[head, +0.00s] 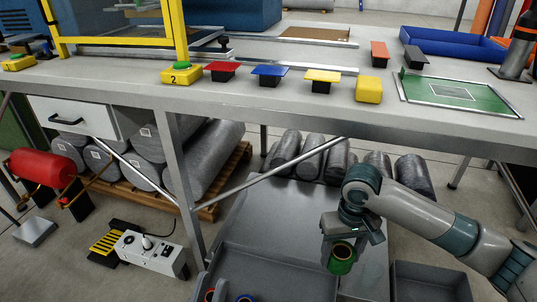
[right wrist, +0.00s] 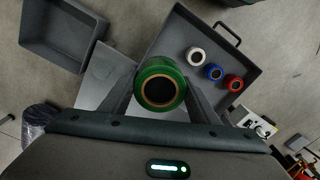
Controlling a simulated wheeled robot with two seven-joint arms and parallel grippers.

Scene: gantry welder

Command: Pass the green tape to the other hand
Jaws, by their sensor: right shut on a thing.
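The green tape (head: 341,266) is a roll held by my right gripper (head: 342,248) in the head view, below the workbench edge and above the grey trolley top. In the right wrist view the green tape (right wrist: 160,65) sits between the two fingers, its open core facing the camera. My right gripper is shut on it. My left gripper is not in view.
A grey tray (right wrist: 178,28) holds white (right wrist: 196,57), blue (right wrist: 213,72) and red (right wrist: 233,83) tape rolls. An empty grey bin (right wrist: 60,62) is on the other side. The workbench (head: 300,103) bears coloured blocks and a green board (head: 465,93).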

